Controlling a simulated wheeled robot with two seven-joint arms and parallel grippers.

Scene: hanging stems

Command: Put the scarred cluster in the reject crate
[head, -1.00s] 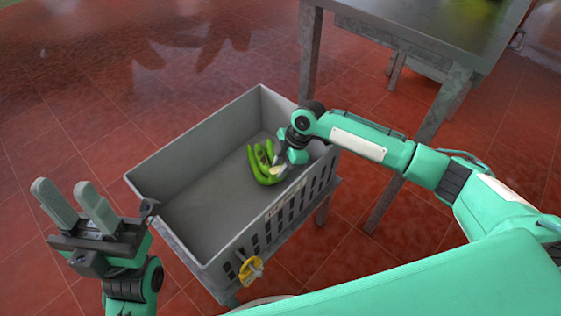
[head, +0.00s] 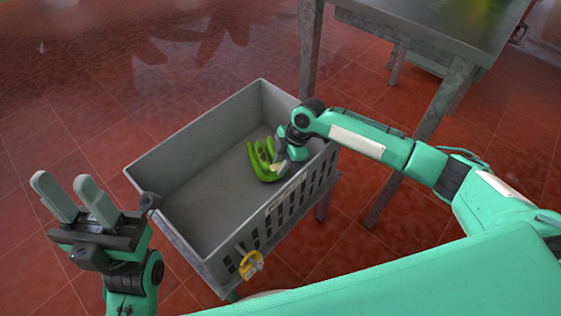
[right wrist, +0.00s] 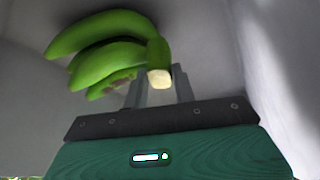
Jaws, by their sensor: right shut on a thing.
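The green banana cluster (head: 263,160) is inside the grey crate (head: 196,226), near its right end. It also shows in the right wrist view (right wrist: 105,45), with dark brownish marks on its lower fingers and a pale cut stem end. My right gripper (head: 283,160) reaches down into the crate and is shut on the cluster at its stem. I cannot tell whether the cluster rests on the crate floor. My left gripper (head: 75,198) is open and empty, outside the crate at the left, fingers pointing up.
A yellow tag or handle (head: 251,265) is on the crate's front side. A metal table (head: 420,28) stands behind at the upper right, with something green on it. The rest of the crate floor is bare. Red tiled floor (head: 70,110) surrounds the crate.

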